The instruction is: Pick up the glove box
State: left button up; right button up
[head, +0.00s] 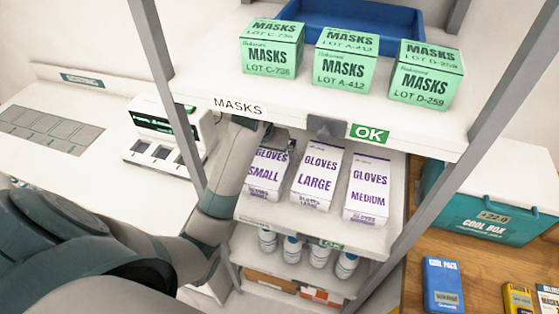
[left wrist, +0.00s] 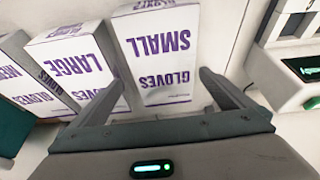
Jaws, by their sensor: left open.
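Three white glove boxes with purple print stand on the middle shelf: SMALL (head: 266,172) at the left, LARGE (head: 317,178) in the middle, MEDIUM (head: 368,190) at the right. My left gripper (head: 278,135) is at the SMALL box, partly hidden by the mask shelf's front edge. In the left wrist view, which is upside down, my left gripper (left wrist: 160,80) is open, with the SMALL box (left wrist: 160,55) between its fingers and the LARGE box (left wrist: 75,62) beside it. Whether the fingers touch the box, I cannot tell. My right gripper is not in view.
The mask shelf (head: 300,97) with three green mask boxes overhangs the glove shelf (head: 290,220). Grey rack posts (head: 168,80) flank both. Bottles (head: 293,248) stand below. A counter with a device (head: 160,135) is at the left, a teal cool box (head: 490,210) at the right.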

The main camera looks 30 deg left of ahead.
aim_at(269, 161)
pick_arm(q)
jog(key=shift+s+a+f, duration=0.1)
jog(key=shift+s+a, duration=0.1)
jog(key=shift+p+x, duration=0.35)
jog(key=shift+x, duration=0.75)
jog(key=shift+w+f, duration=0.1)
jog(key=shift+w+f+p, duration=0.1)
jog(key=shift+f+p, duration=0.5)
jog(key=shift+p, duration=0.05)
jog(key=p+x, duration=0.1)
jog(key=x, duration=0.1)
jog(key=shift+a+f, duration=0.15)
jog(key=shift+f, duration=0.25)
jog(key=shift+w+f, duration=0.25)
jog(key=shift+f, duration=0.2)
